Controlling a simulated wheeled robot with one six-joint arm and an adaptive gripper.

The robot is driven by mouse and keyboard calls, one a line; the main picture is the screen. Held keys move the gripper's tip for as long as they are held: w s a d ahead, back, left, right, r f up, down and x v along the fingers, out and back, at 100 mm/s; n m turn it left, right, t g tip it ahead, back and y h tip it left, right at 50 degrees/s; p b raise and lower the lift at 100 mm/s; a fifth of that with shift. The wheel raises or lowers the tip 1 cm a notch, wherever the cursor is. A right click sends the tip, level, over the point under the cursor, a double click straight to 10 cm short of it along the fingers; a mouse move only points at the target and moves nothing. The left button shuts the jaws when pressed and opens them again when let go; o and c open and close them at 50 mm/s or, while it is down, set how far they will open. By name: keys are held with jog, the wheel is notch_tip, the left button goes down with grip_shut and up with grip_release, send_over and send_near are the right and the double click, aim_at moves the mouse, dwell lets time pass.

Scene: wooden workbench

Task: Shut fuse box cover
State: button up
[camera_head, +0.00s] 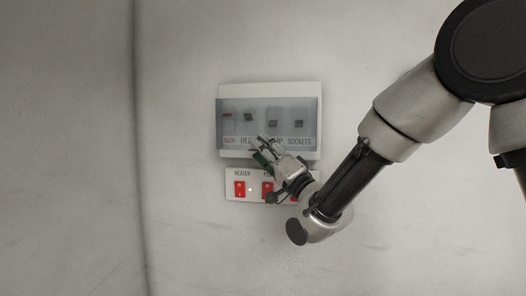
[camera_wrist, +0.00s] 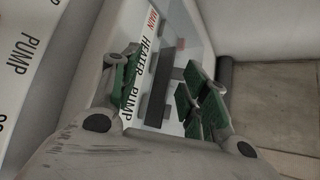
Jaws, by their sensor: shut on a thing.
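The fuse box (camera_head: 270,90) is a white box on the wall. Its tinted see-through cover (camera_head: 235,125) lies in front of the row of dark fuse switches in the head view. I cannot tell whether it sits flush. My gripper (camera_head: 262,146) is at the lower middle of the box, over part of the labels. In the wrist view my gripper (camera_wrist: 160,92) shows green-padded fingers on either side of the labels and dark switches. It is shut on the cover, though the clear edge between the fingers is hard to make out.
A white switch panel (camera_head: 231,174) with red switches sits just below the fuse box, partly hidden by my gripper. Its lettering (camera_wrist: 25,50) shows at the left in the wrist view. The wall (camera_head: 180,130) beside the box is bare.

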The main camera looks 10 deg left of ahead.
jog(key=shift+d, duration=0.2)
jog(key=v, duration=1.1)
jog(key=shift+s+f, duration=0.25)
jog(key=shift+s, duration=0.05)
jog(key=shift+d, duration=0.15)
